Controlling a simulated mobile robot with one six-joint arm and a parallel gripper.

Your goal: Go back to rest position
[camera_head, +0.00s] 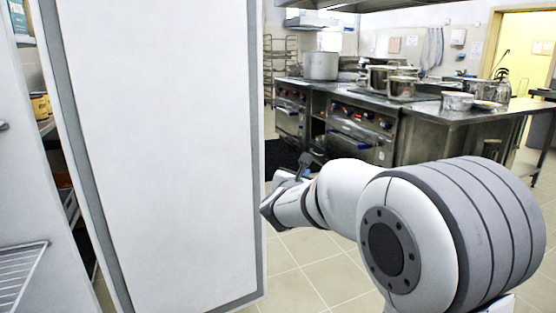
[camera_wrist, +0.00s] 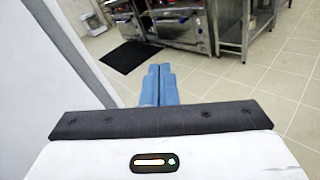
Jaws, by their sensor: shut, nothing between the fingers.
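My gripper shows in the wrist view (camera_wrist: 158,72), its two blue fingers pressed together with nothing between them. In the head view my gripper (camera_head: 302,165) is small and partly hidden behind my own wrist. It is close to the right edge of a large white door panel (camera_head: 165,150) with grey trim. The panel also shows along the left side of the wrist view (camera_wrist: 45,60). My arm reaches in from the lower right of the head view.
A shelf with a yellow container (camera_head: 41,106) shows behind the panel at left. A wire rack (camera_head: 18,275) is at lower left. Stoves (camera_head: 355,132) and a steel counter (camera_head: 450,118) with several pots stand at the back. Tiled floor (camera_head: 300,270) lies open between.

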